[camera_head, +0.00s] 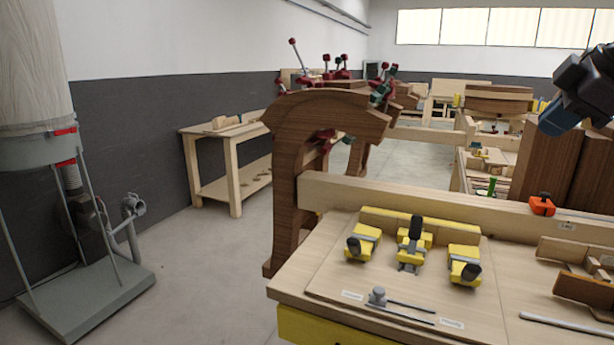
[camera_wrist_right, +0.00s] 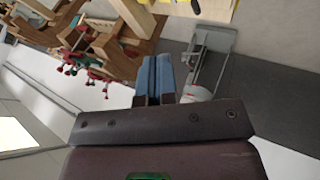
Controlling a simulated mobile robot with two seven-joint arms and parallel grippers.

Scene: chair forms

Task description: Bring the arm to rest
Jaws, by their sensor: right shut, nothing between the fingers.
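My right gripper (camera_head: 578,95) is at the upper right of the head view, raised above the workbench and clear of everything on it. It is dark with blue fingers. In the right wrist view its blue fingers (camera_wrist_right: 154,75) are pressed together with nothing between them. My left gripper is in neither view.
A wooden workbench (camera_head: 290,283) holds several yellow clamps (camera_head: 411,250), metal rods and an orange tool (camera_head: 542,205). Brown chair forms (camera_head: 315,130) stand behind it. A dust collector (camera_head: 85,280) stands at left. The floor (camera_head: 215,265) between is clear.

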